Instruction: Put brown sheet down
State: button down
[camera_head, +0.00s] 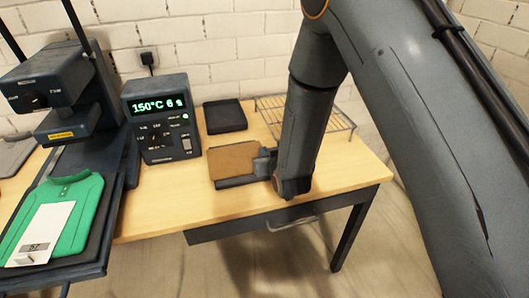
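The brown sheet (233,160) is a flat, roughly rectangular piece at the middle of the wooden table, left of my gripper. My gripper (246,174) is low over the table at the sheet's right side. A dark finger runs along the sheet's near edge, and another dark part shows at its right edge. The sheet looks level and close to the tabletop. I cannot tell whether it rests on the table or is held just above it, nor whether the fingers are closed on it.
A heat press with a green shirt (57,212) and white card (40,233) on its platen stands left. A control box (161,118) reads 150°C. A dark pad (225,116) lies behind the sheet, and a wire rack (338,121) stands behind my arm. Front tabletop (165,205) is clear.

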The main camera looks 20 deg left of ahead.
jog(key=shift+f, duration=0.1)
jog(key=c, duration=2)
grip_release()
